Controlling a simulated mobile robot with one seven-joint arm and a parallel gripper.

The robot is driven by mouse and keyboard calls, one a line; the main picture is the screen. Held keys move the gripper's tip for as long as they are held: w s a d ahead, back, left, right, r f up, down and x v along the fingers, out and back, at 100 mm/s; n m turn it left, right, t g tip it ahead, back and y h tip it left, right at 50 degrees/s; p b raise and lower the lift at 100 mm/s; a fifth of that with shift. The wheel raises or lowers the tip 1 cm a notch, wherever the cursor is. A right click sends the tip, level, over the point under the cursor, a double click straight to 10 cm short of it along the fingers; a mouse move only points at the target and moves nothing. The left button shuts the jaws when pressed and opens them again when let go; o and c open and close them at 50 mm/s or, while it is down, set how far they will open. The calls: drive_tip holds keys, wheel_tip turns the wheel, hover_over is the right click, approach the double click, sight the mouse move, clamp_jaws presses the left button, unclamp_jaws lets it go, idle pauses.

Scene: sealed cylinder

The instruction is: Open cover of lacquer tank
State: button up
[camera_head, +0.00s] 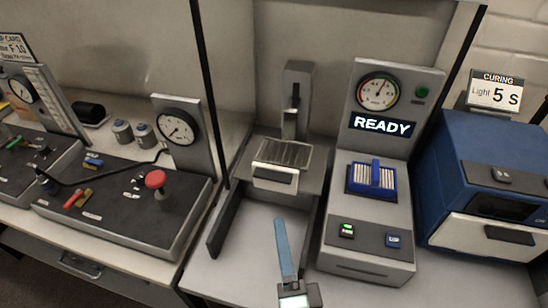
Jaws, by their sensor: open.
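No thing in the head view carries a label that I can read as lacquer tank. A grey station in the middle has a ribbed, slatted top plate (282,153) with a pale front block (275,177) below it, and it looks closed. A grey upright post (297,95) stands behind it. I cannot tell for certain whether this plate is the tank's cover. No part that I can surely call my gripper shows.
Right of it stands a grey machine (347,268) with a READY display (382,124) and blue block (361,185). A blue bar (283,245) lies in front. A blue curing box (470,160) is far right; a console with a red knob (155,179) is left.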

sight(273, 181)
drive_tip(key=shift+m, duration=0.4)
drive_tip(key=w+p, duration=0.1)
drive_tip(key=w, duration=0.3)
drive_tip(key=w+a+p, duration=0.1)
drive_tip(key=w, duration=0.3)
drive_tip(key=w+p, duration=0.1)
drive_tip(key=w, duration=0.3)
drive_tip(key=shift+a+f+p, duration=0.15)
drive_tip(key=shift+f+p, duration=0.1)
drive_tip(key=shift+p, duration=0.15)
clamp_jaws()
idle(0.7)
